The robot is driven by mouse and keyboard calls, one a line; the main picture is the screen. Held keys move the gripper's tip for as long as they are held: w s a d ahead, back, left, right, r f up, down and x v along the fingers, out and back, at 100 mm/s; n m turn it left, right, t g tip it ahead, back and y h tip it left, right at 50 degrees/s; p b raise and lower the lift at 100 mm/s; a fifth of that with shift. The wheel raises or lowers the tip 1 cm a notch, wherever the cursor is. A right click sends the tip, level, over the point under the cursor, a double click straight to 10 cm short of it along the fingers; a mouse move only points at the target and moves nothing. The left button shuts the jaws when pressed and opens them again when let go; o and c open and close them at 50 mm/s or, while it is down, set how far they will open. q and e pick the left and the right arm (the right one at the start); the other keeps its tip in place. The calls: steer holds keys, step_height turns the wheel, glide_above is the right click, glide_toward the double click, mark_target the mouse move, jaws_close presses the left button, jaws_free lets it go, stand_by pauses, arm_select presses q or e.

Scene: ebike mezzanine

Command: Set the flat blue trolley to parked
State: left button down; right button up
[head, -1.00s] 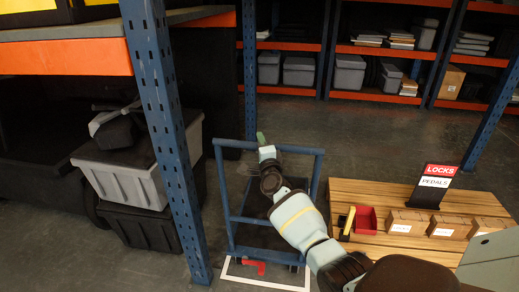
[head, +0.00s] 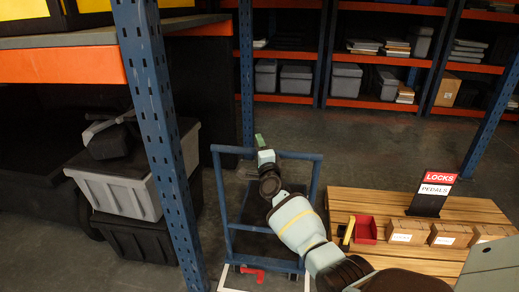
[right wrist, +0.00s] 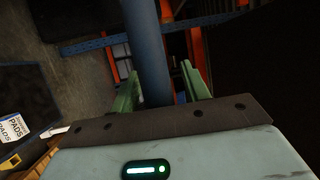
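The flat blue trolley (head: 231,200) stands in the middle of the head view, with a blue tube handle frame and a dark deck. A red pedal-like part (head: 252,272) shows low at its near end. A white floor outline (head: 224,279) shows around that near end. My right gripper (head: 259,141) is at the top bar of the handle. In the right wrist view its green fingers (right wrist: 163,88) stand apart on either side of a blue tube (right wrist: 150,50), with a visible gap on the right side. My left gripper is not in view.
Floor behind the trolley is clear.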

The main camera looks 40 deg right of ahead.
steer(key=shift+s+a, duration=0.1)
steer(key=shift+a, duration=0.05)
steer(key=shift+s+a+f+p, duration=0.15)
steer(key=shift+s+a+p, duration=0.15)
steer(key=shift+s, duration=0.15)
steer(key=p+v, duration=0.2)
steer(key=v, duration=0.4)
steer(key=shift+s, duration=0.35)
